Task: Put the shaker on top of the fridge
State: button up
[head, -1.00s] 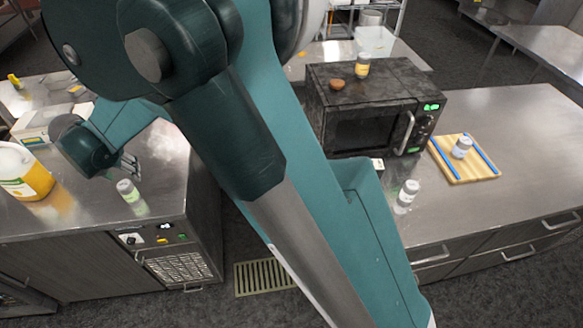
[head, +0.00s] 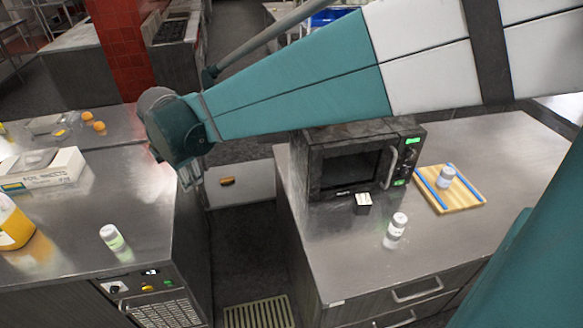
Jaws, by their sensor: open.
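A white-capped shaker (head: 112,237) with a greenish label stands upright on the left steel counter, whose front has a control panel and a vent grille. This unit looks like the fridge (head: 140,215). Another shaker (head: 395,230) stands on the right counter, and a third (head: 446,177) stands on a wooden board. My gripper (head: 190,177) is open at the right edge of the left counter, behind and right of the shaker there and apart from it. It is small in view, and I see nothing between its fingers.
A black microwave (head: 350,165) stands on the right counter (head: 480,235), its top mostly hidden by my arm. A small box (head: 363,203) sits in front of it. A carton (head: 42,169) and a yellow-orange container (head: 12,224) stand on the left unit. A floor gap separates the counters.

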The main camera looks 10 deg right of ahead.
jog(key=s+d+r+m, duration=0.2)
jog(key=s+d+m, duration=0.15)
jog(key=d, duration=0.35)
jog(key=s+d+r+m+t, duration=0.1)
jog(key=s+d+m, duration=0.25)
jog(key=d, duration=0.35)
jog(key=s+d+r+m, duration=0.2)
jog(key=s+d+m, duration=0.15)
jog(key=d, duration=0.35)
jog(key=s+d+f+m+t+h, duration=0.1)
jog(key=s+d+f+m, duration=0.3)
jog(key=s+d+m, duration=1)
jog(key=shift+s+d, duration=0.5)
jog(key=shift+d, duration=0.15)
